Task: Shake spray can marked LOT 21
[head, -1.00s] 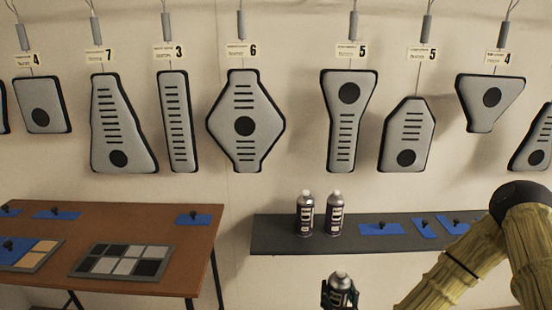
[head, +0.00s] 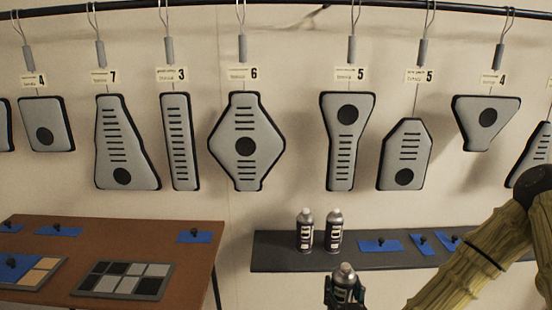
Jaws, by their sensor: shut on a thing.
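My gripper (head: 344,294) is at the bottom of the head view, in front of the dark shelf. It is shut around a spray can (head: 345,273) with a grey top and dark label, held about upright. Its lower part is cut off by the frame edge and partly covered by the fingers. Two similar spray cans, a left one (head: 305,231) and a right one (head: 334,231), stand upright side by side on the shelf. The lot markings are too small to read on any can.
The dark shelf (head: 285,262) holds several blue tape patches with black knobs at its right. A brown table (head: 120,236) at left carries a swatch tray (head: 122,281). Grey panels hang on the wall above. My arm fills the lower right.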

